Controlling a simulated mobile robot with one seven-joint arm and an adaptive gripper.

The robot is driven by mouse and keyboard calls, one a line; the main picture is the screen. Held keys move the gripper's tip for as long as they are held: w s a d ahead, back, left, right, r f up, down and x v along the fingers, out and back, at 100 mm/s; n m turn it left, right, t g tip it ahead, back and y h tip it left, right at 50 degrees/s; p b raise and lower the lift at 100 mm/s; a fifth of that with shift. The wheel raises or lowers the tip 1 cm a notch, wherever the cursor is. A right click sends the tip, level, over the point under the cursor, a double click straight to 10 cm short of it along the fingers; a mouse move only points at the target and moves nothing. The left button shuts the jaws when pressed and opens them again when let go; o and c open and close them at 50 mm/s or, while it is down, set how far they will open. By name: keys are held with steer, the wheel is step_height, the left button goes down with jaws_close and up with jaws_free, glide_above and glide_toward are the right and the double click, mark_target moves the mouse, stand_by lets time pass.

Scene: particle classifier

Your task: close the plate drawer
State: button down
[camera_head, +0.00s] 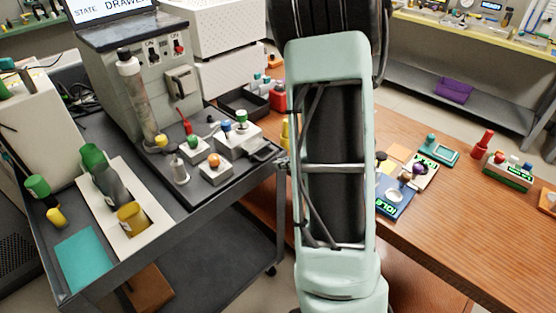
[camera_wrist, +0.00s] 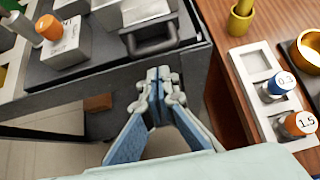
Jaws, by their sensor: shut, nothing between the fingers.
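The plate drawer shows as a dark grey tray (camera_head: 208,188) at the foot of the grey machine, with small blocks and knobs on top. Its dark loop handle (camera_head: 263,152) sticks out at the right end. In the wrist view the handle (camera_wrist: 152,41) is at top centre. My gripper (camera_wrist: 158,76) is shut and empty, its tips just in front of and below the handle in the picture. I cannot tell whether they touch it. How far the drawer stands out is unclear.
The grey machine (camera_head: 128,68) carries a screen reading "STATE" and "DRAWER". A wooden table (camera_head: 440,215) lies to the right, holding a rack (camera_wrist: 250,66) with numbered caps. The dark cart (camera_head: 190,228) has a lower shelf. A gap separates cart and table.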

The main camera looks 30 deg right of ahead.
mark_target(261, 154)
steer(key=shift+w+a+r, duration=0.1)
steer(key=shift+w+a, duration=0.05)
steer(key=shift+w, duration=0.3)
steer(key=shift+w+a+r, duration=0.1)
steer(key=shift+w+a, duration=0.05)
steer(key=shift+w, duration=0.25)
steer(key=w, duration=0.1)
steer(key=w+a, duration=0.1)
steer(key=w, duration=0.2)
steer(key=shift+a+b, duration=0.25)
steer(key=shift+b, duration=0.15)
